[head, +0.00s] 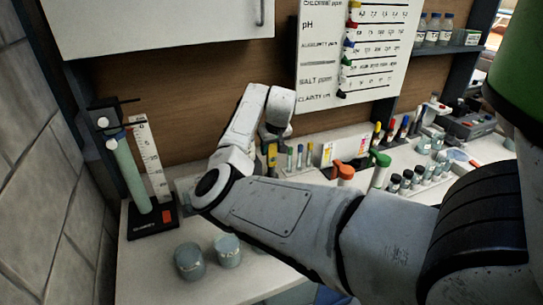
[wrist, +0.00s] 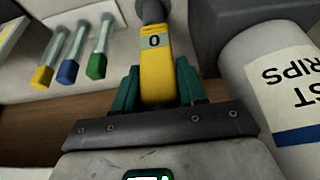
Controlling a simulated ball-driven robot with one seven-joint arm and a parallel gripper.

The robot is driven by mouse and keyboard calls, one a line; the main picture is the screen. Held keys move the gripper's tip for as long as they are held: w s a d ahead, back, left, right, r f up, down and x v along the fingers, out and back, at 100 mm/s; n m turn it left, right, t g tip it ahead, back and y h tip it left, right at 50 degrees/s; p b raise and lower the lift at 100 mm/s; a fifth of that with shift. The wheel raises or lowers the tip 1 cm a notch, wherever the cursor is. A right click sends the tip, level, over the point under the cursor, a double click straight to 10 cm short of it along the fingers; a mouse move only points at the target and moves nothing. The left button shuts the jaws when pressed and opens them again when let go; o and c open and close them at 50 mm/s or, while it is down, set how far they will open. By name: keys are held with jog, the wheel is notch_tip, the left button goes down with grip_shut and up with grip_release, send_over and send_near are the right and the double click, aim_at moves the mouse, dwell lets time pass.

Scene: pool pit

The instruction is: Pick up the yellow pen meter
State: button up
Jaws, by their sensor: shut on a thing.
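The yellow pen meter (wrist: 157,72) is between the green fingers of my gripper (wrist: 156,92) in the wrist view. The fingers are shut on its yellow body, one on each side. A grey band with a "0" shows on the meter, and its dark grey end points away from the gripper. In the head view the yellow meter (head: 272,155) shows small below my gripper (head: 273,143), at the back of the bench. I cannot tell whether the meter is clear of its support.
Yellow, blue and green-tipped tubes (wrist: 68,70) lie left of the meter. A white test strips container (wrist: 275,75) is close on the right. In the head view, orange (head: 343,171) and green (head: 380,168) capped bottles stand right of my gripper. Two grey jars (head: 190,261) stand at the front.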

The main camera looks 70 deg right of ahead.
jog(key=c, duration=0.3)
jog(key=shift+r, duration=0.15)
notch_tip(320, 180, up, 10)
jog(key=shift+f+b, duration=0.1)
jog(key=shift+b, duration=0.85)
